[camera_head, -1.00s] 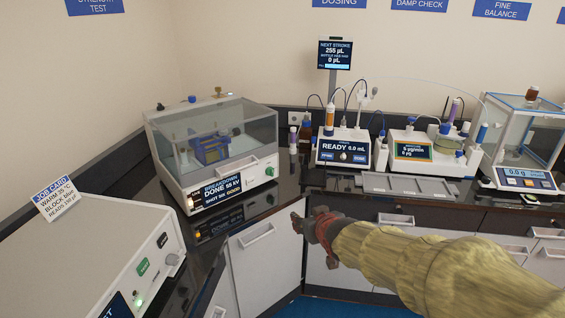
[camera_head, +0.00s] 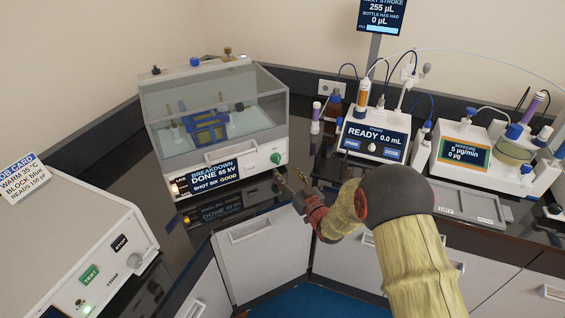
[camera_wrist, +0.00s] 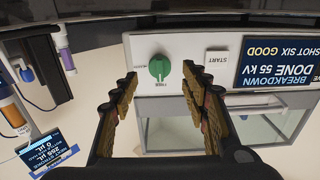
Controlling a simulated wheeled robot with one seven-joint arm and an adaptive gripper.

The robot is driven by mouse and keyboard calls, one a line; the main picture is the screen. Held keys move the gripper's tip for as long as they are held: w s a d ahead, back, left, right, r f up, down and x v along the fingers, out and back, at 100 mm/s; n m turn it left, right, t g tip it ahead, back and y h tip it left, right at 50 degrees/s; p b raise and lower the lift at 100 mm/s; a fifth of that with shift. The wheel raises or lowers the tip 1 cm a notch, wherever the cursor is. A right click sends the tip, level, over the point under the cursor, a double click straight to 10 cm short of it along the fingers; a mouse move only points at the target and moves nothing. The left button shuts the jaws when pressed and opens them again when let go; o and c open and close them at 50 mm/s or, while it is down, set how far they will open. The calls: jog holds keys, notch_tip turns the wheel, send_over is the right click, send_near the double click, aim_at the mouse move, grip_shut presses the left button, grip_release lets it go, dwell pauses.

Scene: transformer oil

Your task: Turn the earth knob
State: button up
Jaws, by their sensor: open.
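The green round knob (camera_head: 276,158) is on the front panel of the breakdown tester (camera_head: 215,135), at its right end. My gripper (camera_head: 291,178) is open and empty just in front of and below the knob in the head view. In the wrist view the picture is upside down; the green knob (camera_wrist: 159,67) sits between the two open fingers (camera_wrist: 160,80), slightly beyond their tips. A light pointer mark shows on the knob. I see no contact with it. The small label by the knob is too small to read surely.
A START button (camera_wrist: 217,58) is beside the knob. The tester's screen (camera_head: 222,177) reads DONE 55 kV, SHOT SIX GOOD. A titrator (camera_head: 372,135) and bottles stand right of the tester. Another white unit (camera_head: 75,240) is at the front left.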

aim_at(278, 163)
jog(key=b+x, duration=0.1)
jog(key=x, duration=0.5)
jog(key=shift+c, duration=1.2)
jog(key=c, duration=0.8)
jog(key=shift+c, duration=0.2)
